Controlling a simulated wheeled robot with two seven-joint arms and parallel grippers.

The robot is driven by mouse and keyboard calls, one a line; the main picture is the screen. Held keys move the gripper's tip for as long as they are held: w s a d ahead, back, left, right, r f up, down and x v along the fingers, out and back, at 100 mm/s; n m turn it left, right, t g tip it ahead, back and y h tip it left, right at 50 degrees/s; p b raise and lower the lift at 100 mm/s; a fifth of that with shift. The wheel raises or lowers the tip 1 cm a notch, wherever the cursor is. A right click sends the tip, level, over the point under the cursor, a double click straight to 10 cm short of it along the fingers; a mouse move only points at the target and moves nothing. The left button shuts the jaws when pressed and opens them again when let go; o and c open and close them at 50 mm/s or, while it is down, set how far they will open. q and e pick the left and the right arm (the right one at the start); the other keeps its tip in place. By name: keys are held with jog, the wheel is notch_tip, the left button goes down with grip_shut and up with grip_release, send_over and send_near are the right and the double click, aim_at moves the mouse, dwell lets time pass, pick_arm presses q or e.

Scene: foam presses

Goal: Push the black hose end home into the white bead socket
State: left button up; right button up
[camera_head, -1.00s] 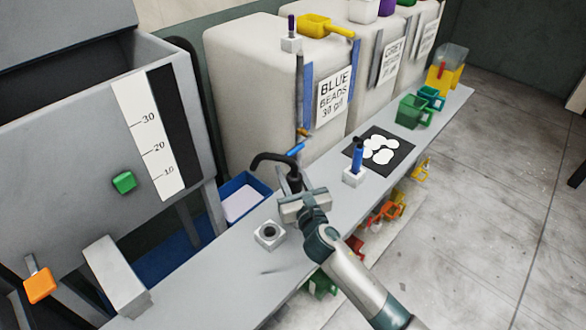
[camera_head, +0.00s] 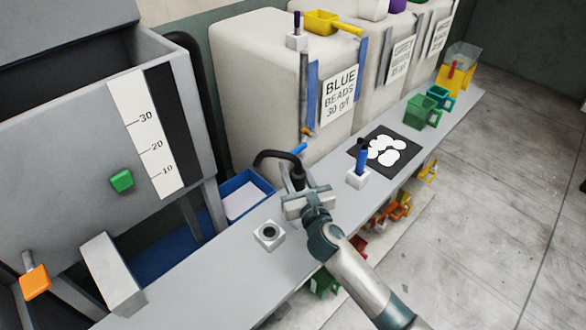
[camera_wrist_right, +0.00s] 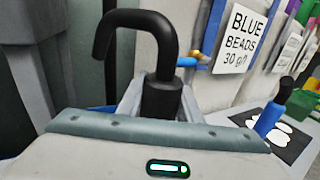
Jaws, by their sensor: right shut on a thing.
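The black hose end (camera_head: 276,156) is a curved black pipe with a thicker collar. My right gripper (camera_head: 296,184) is shut on it and holds it above the bench. In the right wrist view the hose end (camera_wrist_right: 160,60) stands up between the fingers and hooks over to the left. The white bead socket (camera_head: 269,235) is a pale square block with a dark round hole. It sits on the bench to the lower left of my right gripper, apart from the hose end. My left gripper is not in view.
The grey bench (camera_head: 225,285) is clear around the socket. A white block with a blue-handled tool (camera_head: 361,165) stands right of the gripper. A black mat (camera_head: 410,155) with white discs lies beyond. A blue bin (camera_head: 262,183) sits behind, beside the grey press (camera_head: 60,170).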

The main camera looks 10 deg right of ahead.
notch_tip(320, 180, down, 6)
jog(key=b, duration=0.4)
jog(key=shift+r+b, duration=0.2)
jog(key=shift+b, duration=0.1)
jog(key=shift+p, duration=0.45)
dwell(2.0)
jog(key=shift+f+b, duration=1.7)
jog(key=shift+f, duration=0.35)
jog(key=o, duration=1.4)
jog(key=shift+c, duration=0.2)
jog(key=shift+s, duration=0.1)
